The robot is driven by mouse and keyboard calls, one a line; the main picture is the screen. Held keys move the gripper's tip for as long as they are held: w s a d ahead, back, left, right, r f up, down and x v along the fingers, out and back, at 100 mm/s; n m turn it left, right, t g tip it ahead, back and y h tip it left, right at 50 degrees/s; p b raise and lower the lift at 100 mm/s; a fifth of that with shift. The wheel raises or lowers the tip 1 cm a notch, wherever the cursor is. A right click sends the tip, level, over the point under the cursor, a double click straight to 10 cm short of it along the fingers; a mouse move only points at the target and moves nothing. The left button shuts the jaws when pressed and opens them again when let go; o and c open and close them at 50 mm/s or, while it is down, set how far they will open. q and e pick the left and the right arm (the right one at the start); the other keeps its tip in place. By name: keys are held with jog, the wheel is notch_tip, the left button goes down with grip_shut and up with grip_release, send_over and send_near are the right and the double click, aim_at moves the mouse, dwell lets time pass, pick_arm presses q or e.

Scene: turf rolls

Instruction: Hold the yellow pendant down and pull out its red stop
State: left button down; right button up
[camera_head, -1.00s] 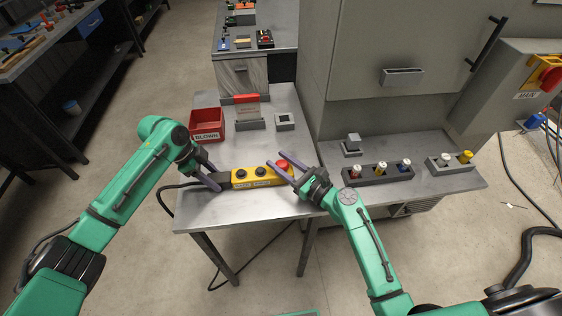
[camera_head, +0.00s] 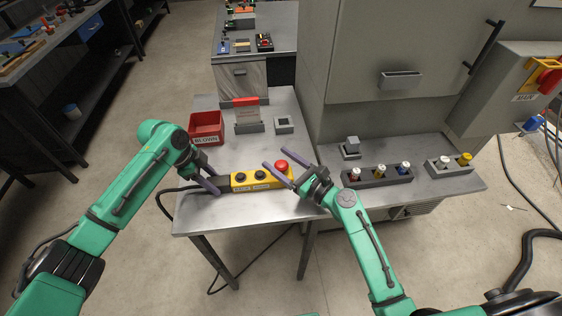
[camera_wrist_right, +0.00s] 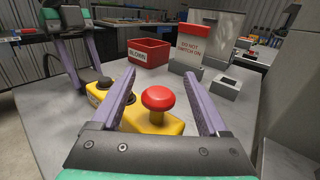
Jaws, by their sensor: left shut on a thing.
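The yellow pendant (camera_head: 256,180) lies on the steel table near its front edge, with dark round buttons and a red mushroom stop (camera_head: 281,166) at its right end. In the right wrist view the red stop (camera_wrist_right: 157,98) stands up from the yellow body. My left gripper (camera_head: 211,180) is shut on the pendant's cable end, at its left. My right gripper (camera_head: 290,157) is open over the right end. In its wrist view the purple fingers stand on either side of the red stop, apart from it.
A red BLOWN bin (camera_head: 206,127), a DO NOT SWITCH ON sign (camera_head: 247,112) and a grey socket block (camera_head: 284,124) stand behind the pendant. A dark holder (camera_head: 378,175) with several knobs lies to the right, below the cabinet (camera_head: 400,55). A black cable (camera_head: 165,203) leaves leftward.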

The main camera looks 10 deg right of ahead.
pick_arm(q)
jog(key=shift+s+f, duration=0.1)
jog(key=shift+f, duration=0.1)
pick_arm(e)
jog(key=shift+s+d+f, duration=0.1)
jog(key=v, duration=1.2)
jog(key=shift+s, duration=0.1)
pick_arm(q)
jog(key=c, duration=0.6)
grip_release()
jog(key=o, duration=0.4)
jog(key=shift+c, duration=0.2)
jog(key=shift+w+a, duration=0.1)
jog(key=shift+w, duration=0.2)
pick_arm(e)
jog(key=shift+w, duration=0.2)
pick_arm(q)
jog(key=shift+r, duration=0.1)
